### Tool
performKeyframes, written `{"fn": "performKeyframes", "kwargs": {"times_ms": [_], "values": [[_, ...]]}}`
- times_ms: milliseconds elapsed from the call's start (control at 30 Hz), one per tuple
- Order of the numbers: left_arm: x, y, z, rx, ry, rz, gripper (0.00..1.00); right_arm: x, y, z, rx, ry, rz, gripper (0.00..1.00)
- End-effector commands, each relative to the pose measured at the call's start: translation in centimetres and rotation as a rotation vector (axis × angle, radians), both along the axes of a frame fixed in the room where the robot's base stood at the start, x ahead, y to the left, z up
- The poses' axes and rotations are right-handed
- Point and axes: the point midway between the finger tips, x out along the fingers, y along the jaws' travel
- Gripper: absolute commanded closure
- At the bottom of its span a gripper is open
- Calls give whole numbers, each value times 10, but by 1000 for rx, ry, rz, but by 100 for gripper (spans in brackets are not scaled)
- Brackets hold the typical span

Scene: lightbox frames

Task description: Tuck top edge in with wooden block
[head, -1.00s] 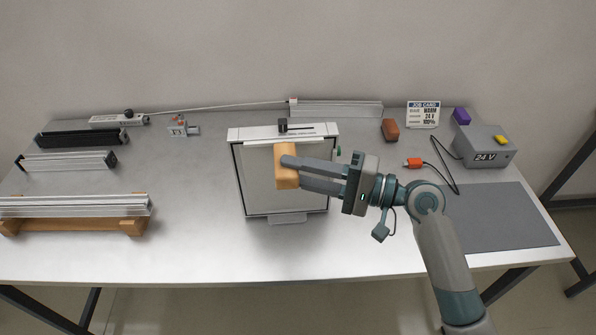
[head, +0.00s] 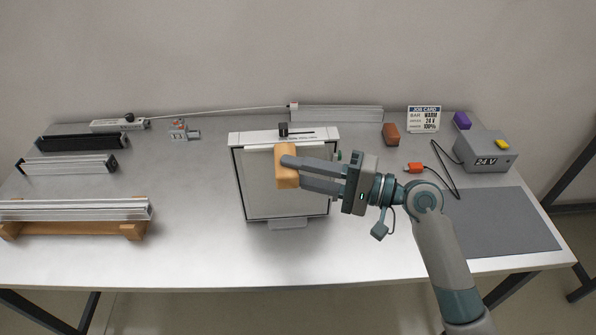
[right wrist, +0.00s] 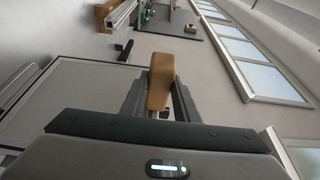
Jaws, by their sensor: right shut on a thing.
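The wooden block (head: 286,167) is light orange-brown and held upright in my right gripper (head: 290,170). It is in front of the upper part of a framed light panel (head: 262,195), just below the white top bar (head: 262,136). I cannot tell whether the block touches the panel. In the right wrist view the block (right wrist: 161,78) sits between both fingers of my right gripper (right wrist: 160,92), with the panel (right wrist: 75,105) to its left. The panel's top edge behind the block is hidden. My left gripper is not in view.
A metal profile on wooden supports (head: 75,209) lies at the left, with more bars behind it. A 24 V box (head: 486,152) with a cable and orange connector (head: 414,168), a job card (head: 424,119) and a reddish-brown block (head: 390,134) are at the right. A grey mat (head: 500,222) is clear.

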Motion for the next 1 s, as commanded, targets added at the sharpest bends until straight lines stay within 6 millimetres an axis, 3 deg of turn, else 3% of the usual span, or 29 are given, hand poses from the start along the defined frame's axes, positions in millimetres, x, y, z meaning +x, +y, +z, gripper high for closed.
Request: {"fn": "performKeyframes", "kwargs": {"times_ms": [1000], "values": [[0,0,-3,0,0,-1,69,13,0,0,0,0,-1,90]]}}
